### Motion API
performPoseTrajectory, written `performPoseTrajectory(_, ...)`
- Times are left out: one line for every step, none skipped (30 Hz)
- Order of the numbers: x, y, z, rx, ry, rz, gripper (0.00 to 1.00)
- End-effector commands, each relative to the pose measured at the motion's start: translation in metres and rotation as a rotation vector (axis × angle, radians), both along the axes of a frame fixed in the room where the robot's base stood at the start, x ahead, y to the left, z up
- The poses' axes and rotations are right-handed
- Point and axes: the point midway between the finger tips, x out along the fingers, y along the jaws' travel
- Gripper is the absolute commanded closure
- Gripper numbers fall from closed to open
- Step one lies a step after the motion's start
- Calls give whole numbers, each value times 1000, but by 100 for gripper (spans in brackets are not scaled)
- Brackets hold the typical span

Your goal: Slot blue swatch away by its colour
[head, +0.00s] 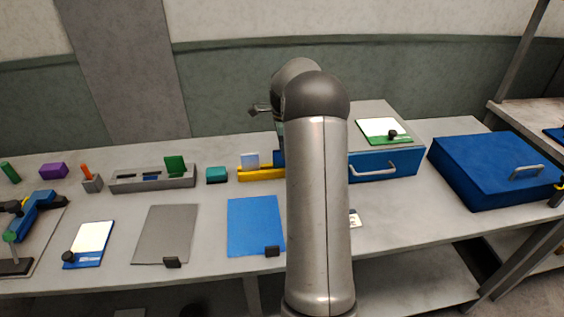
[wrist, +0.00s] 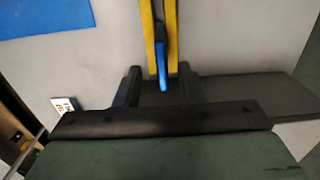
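A dark blue swatch (head: 279,157) stands at the right end of a yellow rack (head: 262,174) in the head view, partly hidden by my arm. In the wrist view the blue swatch (wrist: 162,65) shows nearly edge-on, with the yellow rails (wrist: 147,40) on both sides. My gripper (wrist: 158,82) has its dark fingers apart, one on either side of the swatch's near end, with gaps visible. In the head view my gripper is hidden behind my arm.
A blue drawer (head: 400,165) with a handle and a blue case (head: 490,170) stand at the right. A grey rack (head: 150,182) holding green and blue pieces, a teal block (head: 217,175) and a blue clipboard (head: 256,226) lie left. A small card (wrist: 64,105) lies near.

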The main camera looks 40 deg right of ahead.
Motion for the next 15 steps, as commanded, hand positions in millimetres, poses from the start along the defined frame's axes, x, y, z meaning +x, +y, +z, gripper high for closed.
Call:
performPoseTrajectory(0, 1, -5, 3, 3, 1, 64)
performPoseTrajectory(1, 1, -9, 3, 4, 1, 64)
performPoseTrajectory(1, 2, -15, 4, 5, 2, 64)
performPoseTrajectory(3, 3, -20, 3, 4, 2, 64)
performPoseTrajectory(3, 3, -25, 5, 4, 1, 64)
performPoseTrajectory(4, 3, -31, 3, 3, 1, 64)
performPoseTrajectory(3, 3, -35, 2, 4, 1, 64)
performPoseTrajectory(3, 3, -39, 2, 4, 1, 64)
performPoseTrajectory(3, 3, -43, 3, 3, 1, 64)
performPoseTrajectory(4, 3, -45, 2, 2, 1, 64)
performPoseTrajectory(4, 3, -47, 2, 2, 1, 64)
performPoseTrajectory(4, 3, -48, 2, 1, 1, 64)
performPoseTrajectory(4, 3, -49, 1, 2, 1, 64)
performPoseTrajectory(4, 3, -49, 0, 1, 1, 64)
performPoseTrajectory(4, 3, -49, 0, 1, 1, 64)
